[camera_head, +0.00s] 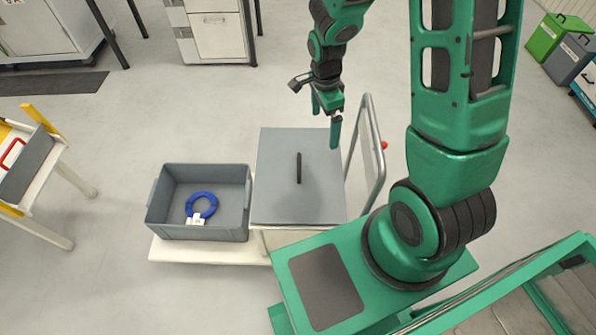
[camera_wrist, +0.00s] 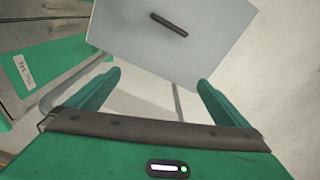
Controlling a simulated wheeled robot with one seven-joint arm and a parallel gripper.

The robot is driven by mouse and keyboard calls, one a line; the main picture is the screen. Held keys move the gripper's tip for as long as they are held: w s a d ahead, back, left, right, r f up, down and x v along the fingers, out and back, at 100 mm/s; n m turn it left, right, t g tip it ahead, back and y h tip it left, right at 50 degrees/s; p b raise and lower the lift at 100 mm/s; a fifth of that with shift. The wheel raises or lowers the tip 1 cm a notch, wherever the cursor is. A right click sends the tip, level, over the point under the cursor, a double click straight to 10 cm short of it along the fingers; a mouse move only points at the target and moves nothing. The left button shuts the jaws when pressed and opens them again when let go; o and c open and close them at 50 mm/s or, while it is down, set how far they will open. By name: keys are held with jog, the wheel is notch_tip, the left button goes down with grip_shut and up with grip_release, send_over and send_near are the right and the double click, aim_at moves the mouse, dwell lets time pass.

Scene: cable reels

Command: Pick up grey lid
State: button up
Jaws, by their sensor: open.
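The grey lid (camera_head: 275,170) is a flat square panel lying on a box on the low cart, in the middle of the head view. A dark bar handle (camera_head: 299,168) stands at its centre. My gripper (camera_head: 325,118) is open and empty, above and beyond the lid's far right corner. In the wrist view the lid (camera_wrist: 220,45) shows at the top with its handle (camera_wrist: 168,25). The fingers of my gripper (camera_wrist: 155,92) are spread wide, and the handle lies beyond them, not between them. The box under the lid is mostly hidden.
A grey open bin (camera_head: 165,215) holding a blue ring (camera_head: 201,204) stands left of the lid on the white cart platform (camera_head: 180,252). The cart's metal push handle (camera_head: 376,150) rises close to the lid's right. A table (camera_head: 45,225) stands at far left.

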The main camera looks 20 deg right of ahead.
aim_at(299, 163)
jog(key=a+f+m, duration=0.1)
jog(key=a+f, duration=0.1)
jog(key=f, duration=0.1)
jog(key=w+a+f+m, duration=0.1)
jog(key=a+f, duration=0.1)
jog(key=f, duration=0.1)
jog(key=a+f+m, duration=0.1)
jog(key=a+f, duration=0.2)
jog(key=shift+w+f+m+y, duration=0.3)
jog(key=shift+f+m+y, duration=0.05)
jog(key=shift+m+y, duration=0.05)
jog(key=shift+w+f, duration=0.15)
jog(key=shift+f, duration=2.45)
jog(key=shift+w+f, duration=0.1)
jog(key=shift+f, duration=2.45)
jog(key=shift+c, duration=0.3)
jog(key=shift+d, duration=0.1)
jog(key=c, duration=1)
